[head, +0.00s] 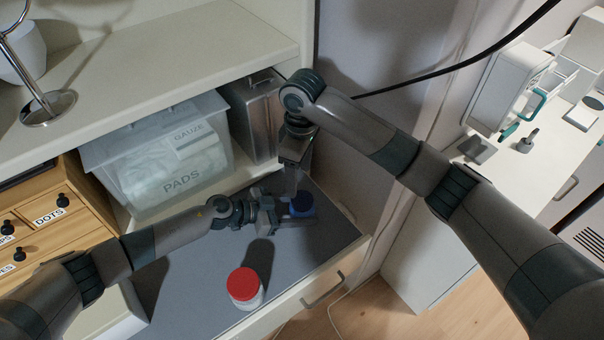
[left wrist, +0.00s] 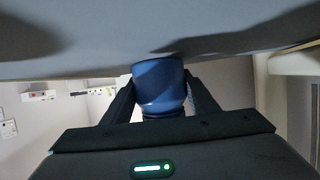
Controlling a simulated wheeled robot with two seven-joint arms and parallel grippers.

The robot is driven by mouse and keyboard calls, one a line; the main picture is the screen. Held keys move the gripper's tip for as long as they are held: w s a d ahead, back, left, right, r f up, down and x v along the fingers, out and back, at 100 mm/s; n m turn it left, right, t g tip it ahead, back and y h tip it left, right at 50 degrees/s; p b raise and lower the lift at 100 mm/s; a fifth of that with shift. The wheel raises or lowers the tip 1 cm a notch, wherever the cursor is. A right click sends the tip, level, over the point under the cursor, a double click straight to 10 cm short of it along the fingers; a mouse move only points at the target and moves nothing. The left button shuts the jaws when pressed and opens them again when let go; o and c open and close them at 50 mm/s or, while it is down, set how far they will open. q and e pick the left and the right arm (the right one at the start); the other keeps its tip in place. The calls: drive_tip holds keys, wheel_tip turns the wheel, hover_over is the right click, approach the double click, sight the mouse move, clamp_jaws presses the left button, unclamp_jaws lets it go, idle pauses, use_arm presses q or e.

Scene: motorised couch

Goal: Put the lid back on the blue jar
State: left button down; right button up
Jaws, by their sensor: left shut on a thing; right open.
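The blue jar (head: 302,207) stands on the grey surface of the pulled-out drawer, partly hidden by my grippers. My left gripper (head: 284,212) reaches in from the left and is shut on the jar's side. In the left wrist view the jar (left wrist: 158,85) sits between the two fingers (left wrist: 160,100), against the grey surface, with a narrower ribbed part towards the camera. My right gripper (head: 292,188) points down just left of and above the jar, and is open. I cannot make out a separate lid or tell whether one is between the right fingers.
A white jar with a red lid (head: 245,286) stands nearer the drawer's front edge. A clear bin of pads and gauze (head: 160,155) and a metal canister (head: 255,115) stand behind, under a shelf (head: 180,62). A wooden drawer box (head: 60,235) is at left. Grey surface around the red-lidded jar is clear.

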sight(302, 199)
drive_tip(key=shift+s+d+f+n, duration=0.1)
drive_tip(key=shift+d+n, duration=0.15)
drive_tip(key=shift+n, duration=0.4)
drive_tip(key=shift+d+f+n, duration=0.1)
drive_tip(key=shift+d+n, duration=0.1)
drive_tip(key=shift+n, duration=0.45)
drive_tip(key=shift+f, duration=3.95)
drive_tip(key=c, duration=1.1)
drive_tip(key=o, duration=1.3)
drive_tip(key=shift+c, duration=0.2)
drive_tip(key=shift+r, duration=0.15)
